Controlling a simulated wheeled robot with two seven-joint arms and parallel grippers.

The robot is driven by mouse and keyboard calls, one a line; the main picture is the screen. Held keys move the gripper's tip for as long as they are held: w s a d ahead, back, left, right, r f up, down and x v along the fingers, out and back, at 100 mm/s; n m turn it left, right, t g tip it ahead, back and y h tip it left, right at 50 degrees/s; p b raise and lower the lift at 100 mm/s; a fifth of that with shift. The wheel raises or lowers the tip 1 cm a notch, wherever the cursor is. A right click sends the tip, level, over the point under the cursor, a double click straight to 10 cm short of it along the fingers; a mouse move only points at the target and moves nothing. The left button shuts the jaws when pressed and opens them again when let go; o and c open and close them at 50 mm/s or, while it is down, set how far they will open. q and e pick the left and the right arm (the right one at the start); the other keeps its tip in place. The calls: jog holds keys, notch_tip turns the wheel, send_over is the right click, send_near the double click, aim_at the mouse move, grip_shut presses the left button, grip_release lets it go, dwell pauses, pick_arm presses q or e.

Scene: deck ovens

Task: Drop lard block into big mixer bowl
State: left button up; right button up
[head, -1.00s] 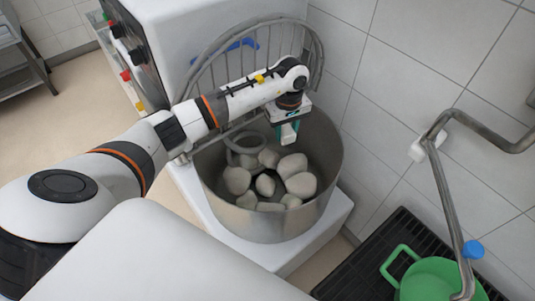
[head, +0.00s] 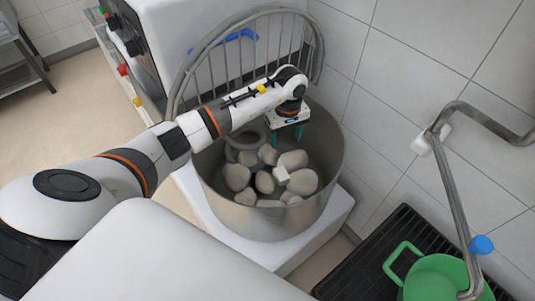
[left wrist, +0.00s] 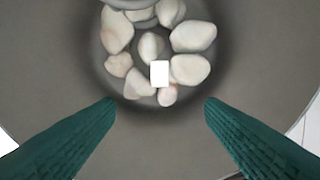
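The big mixer bowl (head: 262,222) is a round steel bowl on the white mixer, holding several pale rounded lumps (head: 237,177). The lard block (head: 281,174) is a small white block inside the bowl, over or among the lumps. It also shows in the left wrist view (left wrist: 160,74), apart from the fingers. Whether it is resting or still falling I cannot tell. My left gripper (head: 286,133) is above the bowl with its green fingers spread. In the left wrist view the fingers (left wrist: 160,112) are wide apart with nothing between them. My right gripper is out of view.
A wire guard (head: 243,62) stands raised behind the bowl, close to my left arm. A tiled wall is to the right. A green pot (head: 432,275) sits on a black grate (head: 345,280) at the lower right, under a bent metal pipe (head: 452,195).

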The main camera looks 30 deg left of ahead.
pick_arm(q)
jog(key=shift+r, duration=0.1)
notch_tip(320, 180, up, 12)
jog(key=b, duration=0.2)
dwell(0.4)
